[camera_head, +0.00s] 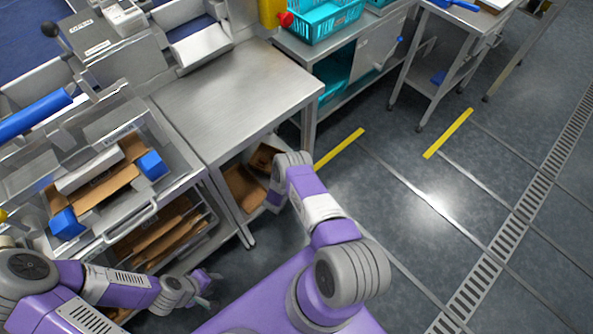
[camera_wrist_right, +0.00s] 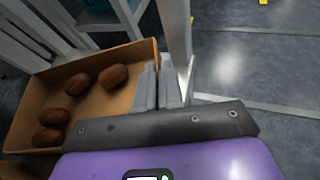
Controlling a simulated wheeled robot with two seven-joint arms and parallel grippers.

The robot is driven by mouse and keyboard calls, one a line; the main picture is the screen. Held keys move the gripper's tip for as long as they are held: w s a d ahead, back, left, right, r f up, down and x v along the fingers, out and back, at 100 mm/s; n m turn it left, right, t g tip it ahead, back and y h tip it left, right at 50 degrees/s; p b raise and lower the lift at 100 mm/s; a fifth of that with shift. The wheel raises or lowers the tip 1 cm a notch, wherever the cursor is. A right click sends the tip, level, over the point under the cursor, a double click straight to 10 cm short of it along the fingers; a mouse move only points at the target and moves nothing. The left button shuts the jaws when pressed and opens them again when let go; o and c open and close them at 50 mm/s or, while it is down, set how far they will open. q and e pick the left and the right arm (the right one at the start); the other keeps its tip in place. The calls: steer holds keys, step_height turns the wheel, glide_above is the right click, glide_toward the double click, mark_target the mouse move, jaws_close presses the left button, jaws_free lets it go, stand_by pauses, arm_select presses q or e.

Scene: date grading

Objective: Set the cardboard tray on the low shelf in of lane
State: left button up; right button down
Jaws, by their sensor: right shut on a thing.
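The cardboard tray (camera_wrist_right: 98,103) holds several brown dates (camera_wrist_right: 112,76) in the right wrist view. My right gripper (camera_wrist_right: 163,88) is shut on its right-hand wall, close beside a steel table leg (camera_wrist_right: 176,35). In the head view, brown cardboard (camera_head: 243,187) shows at the low shelf under the steel table (camera_head: 240,95), partly hidden by the table and my right arm. I cannot tell whether the tray rests fully on the shelf. My left gripper (camera_head: 208,284) is open and empty at the lower left, beside the cart with more cardboard.
A steel cart (camera_head: 120,228) with folded cardboard (camera_head: 155,235) stands left of the table. A teal crate (camera_head: 325,18) sits on a bench behind. Yellow floor strips (camera_head: 340,148) and a drain grate (camera_head: 500,240) mark the clear floor at right.

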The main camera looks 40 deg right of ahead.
steer(key=shift+f, duration=0.1)
steer(key=c, duration=1.2)
jaws_free()
steer(key=p+v, duration=0.2)
steer(key=v, duration=0.4)
steer(key=shift+a+p, duration=0.25)
steer(key=shift+p, duration=0.05)
steer(key=shift+s+a+r, duration=0.25)
steer(key=shift+s+a, duration=0.1)
steer(key=shift+a, duration=0.05)
